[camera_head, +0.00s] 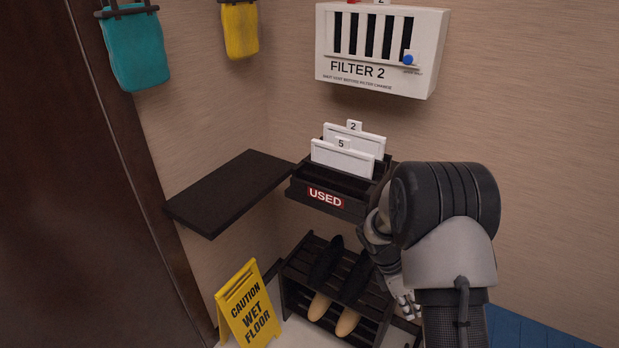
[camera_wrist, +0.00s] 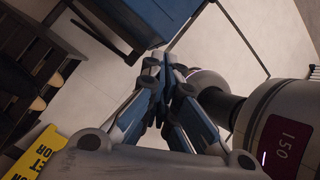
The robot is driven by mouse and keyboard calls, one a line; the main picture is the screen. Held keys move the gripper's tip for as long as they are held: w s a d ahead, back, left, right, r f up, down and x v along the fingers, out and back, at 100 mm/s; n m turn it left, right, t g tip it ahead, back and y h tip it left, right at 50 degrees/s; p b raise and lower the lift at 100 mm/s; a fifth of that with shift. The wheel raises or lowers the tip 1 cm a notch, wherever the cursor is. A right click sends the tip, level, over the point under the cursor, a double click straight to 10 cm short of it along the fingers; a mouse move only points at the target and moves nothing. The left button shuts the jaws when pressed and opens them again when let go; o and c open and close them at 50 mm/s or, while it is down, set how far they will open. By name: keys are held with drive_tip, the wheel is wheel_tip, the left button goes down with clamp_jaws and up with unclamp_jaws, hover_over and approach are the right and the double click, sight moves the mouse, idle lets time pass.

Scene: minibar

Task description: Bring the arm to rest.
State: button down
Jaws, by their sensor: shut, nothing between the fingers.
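My arm (camera_head: 450,255) is folded at the right of the head view, in front of the shoe rack and the wall. My gripper (camera_head: 408,305) points down beside the rack's right side, partly hidden by my arm. In the wrist view my gripper (camera_wrist: 157,65) shows its fingers drawn together with nothing between them. Pale floor and a dark blue panel lie beyond the fingertips.
A bin marked USED (camera_head: 325,198) holds two white filter cards (camera_head: 343,158). A shelf (camera_head: 228,192) is empty. A shoe rack (camera_head: 300,268), a yellow wet-floor sign (camera_head: 248,307) and the FILTER 2 box (camera_head: 425,75) stand nearby.

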drive_tip(key=s+a+r+m+t+y, duration=0.1)
drive_tip(key=s+a+r+m, duration=0.15)
drive_tip(key=r, duration=0.45)
drive_tip(key=s+a+r+m+t+y, duration=0.1)
drive_tip(key=s+r+m, duration=0.3)
drive_tip(key=r, duration=0.4)
drive_tip(key=s+a+r+m+t+y, duration=0.1)
drive_tip(key=s+a+r+m+t, duration=0.15)
drive_tip(key=r, duration=0.45)
drive_tip(key=s+a+r+m+t+y, duration=0.1)
drive_tip(key=s+a+r+m, duration=0.1)
drive_tip(key=s, duration=0.5)
drive_tip(key=s+a+r+m+t+y, duration=0.1)
drive_tip(key=s+a+r+m+t, duration=0.1)
drive_tip(key=s+m, duration=0.4)
drive_tip(key=shift+s+a+r+m, duration=0.4)
drive_tip(key=shift+s+a+r, duration=0.25)
drive_tip(key=shift+a, duration=0.3)
drive_tip(key=shift+w+d+r, duration=0.1)
